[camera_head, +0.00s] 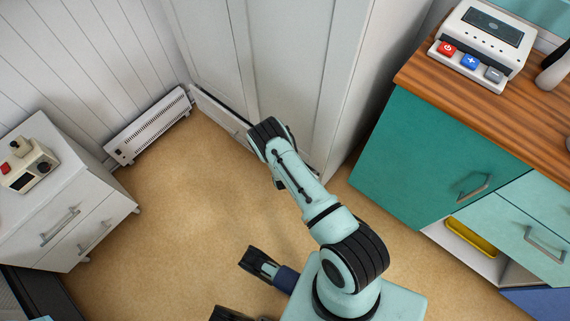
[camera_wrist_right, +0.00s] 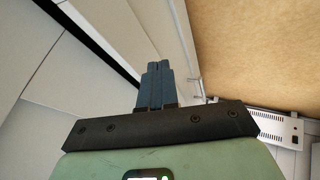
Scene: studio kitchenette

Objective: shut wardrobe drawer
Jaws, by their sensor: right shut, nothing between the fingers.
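The white wardrobe (camera_head: 285,60) stands at the back centre in the head view. Its low drawer (camera_head: 219,112) shows as a pale strip at floor level, partly hidden behind my right arm. In the right wrist view, a dark line runs between white panels beside the fingers. I cannot tell how far out the drawer stands. My right gripper (camera_wrist_right: 155,86) is shut and empty, its blue fingertips close to the white panels; contact is unclear. In the head view it is hidden by my wrist. A dark blue and black part of mine near the bottom centre may be my left gripper (camera_head: 287,280).
A white heater (camera_head: 148,126) stands at the left wall; it also shows in the right wrist view (camera_wrist_right: 262,124). A white drawer cabinet (camera_head: 62,205) is at left. A teal counter cabinet (camera_head: 425,150) stands at right. The tan floor (camera_head: 180,220) between them is clear.

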